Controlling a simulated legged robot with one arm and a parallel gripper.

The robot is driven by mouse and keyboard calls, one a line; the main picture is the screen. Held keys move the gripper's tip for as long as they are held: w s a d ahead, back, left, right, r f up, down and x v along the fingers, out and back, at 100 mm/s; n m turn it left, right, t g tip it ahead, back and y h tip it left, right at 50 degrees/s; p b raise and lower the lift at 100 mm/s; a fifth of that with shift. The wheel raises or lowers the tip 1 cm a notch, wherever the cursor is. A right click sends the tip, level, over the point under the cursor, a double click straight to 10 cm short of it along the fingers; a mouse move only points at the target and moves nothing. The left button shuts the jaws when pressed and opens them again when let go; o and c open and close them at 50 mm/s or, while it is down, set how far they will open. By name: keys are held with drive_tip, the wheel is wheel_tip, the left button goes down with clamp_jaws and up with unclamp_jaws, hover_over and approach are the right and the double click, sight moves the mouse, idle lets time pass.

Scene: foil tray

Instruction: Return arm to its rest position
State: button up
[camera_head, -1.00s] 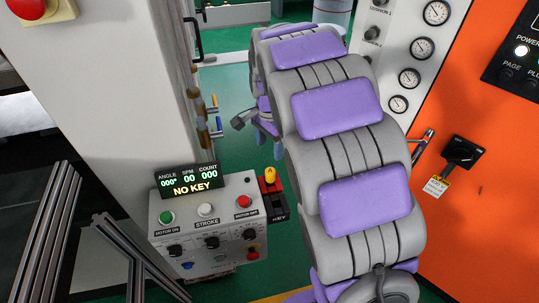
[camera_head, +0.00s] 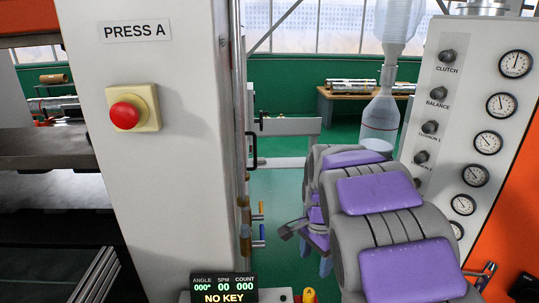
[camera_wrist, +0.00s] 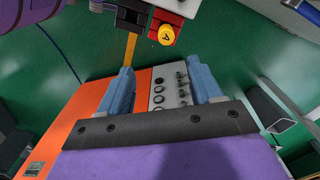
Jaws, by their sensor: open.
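My arm, grey with purple pads, reaches forward from the lower right in the head view, between the press column and the gauge panel. My gripper (camera_wrist: 172,88) shows in the wrist view with its two blue fingers spread apart and nothing between them. In the head view the gripper end (camera_head: 296,228) is partly hidden behind the arm links. A yellow key marked A (camera_wrist: 166,34) sits in a red and black holder near the top of the wrist view, apart from the fingers. Its top also shows at the bottom edge of the head view (camera_head: 309,295).
The white PRESS A column (camera_head: 160,190) with a red button (camera_head: 126,113) stands left of my arm. A display (camera_head: 224,288) reads NO KEY. The gauge panel (camera_head: 455,120) and an orange cabinet (camera_head: 510,235) stand at right. Green floor (camera_head: 275,200) is open between column and arm.

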drive_tip(key=s+f+n+g, duration=0.1)
drive_tip(key=s+n, duration=1.1)
drive_tip(key=s, duration=2.1)
drive_tip(key=shift+a+f+g, duration=0.15)
drive_tip(key=shift+a+g, duration=0.05)
drive_tip(key=shift+g, duration=0.1)
